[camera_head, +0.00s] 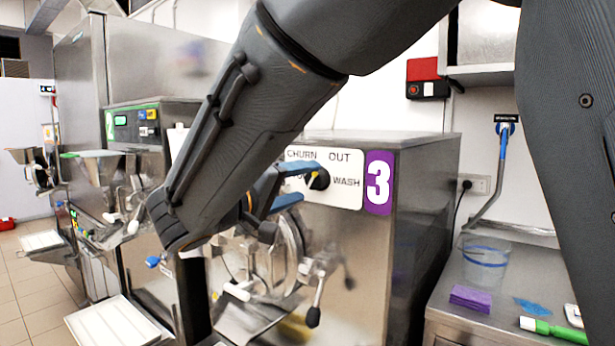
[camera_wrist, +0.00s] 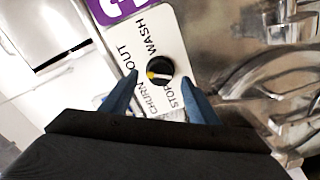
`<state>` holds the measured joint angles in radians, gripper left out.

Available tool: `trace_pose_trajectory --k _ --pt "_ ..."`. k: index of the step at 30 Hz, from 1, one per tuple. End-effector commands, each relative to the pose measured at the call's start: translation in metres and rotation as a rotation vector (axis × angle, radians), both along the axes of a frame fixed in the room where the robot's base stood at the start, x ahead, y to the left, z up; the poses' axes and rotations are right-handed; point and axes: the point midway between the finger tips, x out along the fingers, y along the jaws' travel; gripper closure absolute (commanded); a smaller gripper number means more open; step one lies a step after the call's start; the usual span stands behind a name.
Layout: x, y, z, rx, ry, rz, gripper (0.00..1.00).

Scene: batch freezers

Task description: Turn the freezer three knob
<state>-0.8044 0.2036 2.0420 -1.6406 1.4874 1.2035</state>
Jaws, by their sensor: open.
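Freezer three is a steel machine (camera_head: 420,200) with a purple "3" label (camera_head: 379,183) at its upper front corner. Its black round knob (camera_head: 320,179) with a yellow mark sits on a white plate (camera_head: 345,190) lettered CHURN, OUT, WASH and STOP. In the wrist view the knob (camera_wrist: 159,70) shows whole, with its yellow and white pointer. My gripper (camera_wrist: 160,80) is open, with one blue finger on each side of the knob in that view. In the head view my gripper (camera_head: 297,185) reaches the plate from the left. I cannot tell whether the fingers touch the knob.
Below the plate are the freezer's round door and handle levers (camera_head: 315,300). Another freezer with a green "2" label (camera_head: 110,125) stands to the left. A steel counter (camera_head: 460,318) at right holds a clear container (camera_head: 486,265), purple cloths (camera_head: 470,298) and a green marker-like item (camera_head: 552,330).

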Motion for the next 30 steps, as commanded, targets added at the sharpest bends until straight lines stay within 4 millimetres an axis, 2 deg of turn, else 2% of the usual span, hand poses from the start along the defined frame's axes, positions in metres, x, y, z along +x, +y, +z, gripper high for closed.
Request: trace_pose_trajectory --k 6,16,17,24,30 --pt "0.019 -0.016 0.0 -0.002 0.003 -0.004 0.45" --pt "0.023 -0.02 -0.001 0.0 0.003 -0.004 0.45" --pt "0.023 -0.02 -0.001 0.0 0.003 -0.004 0.47" --pt "0.023 -0.02 -0.001 0.0 0.003 -0.004 0.86" --pt "0.023 -0.021 -0.001 -0.003 0.005 -0.006 0.87"
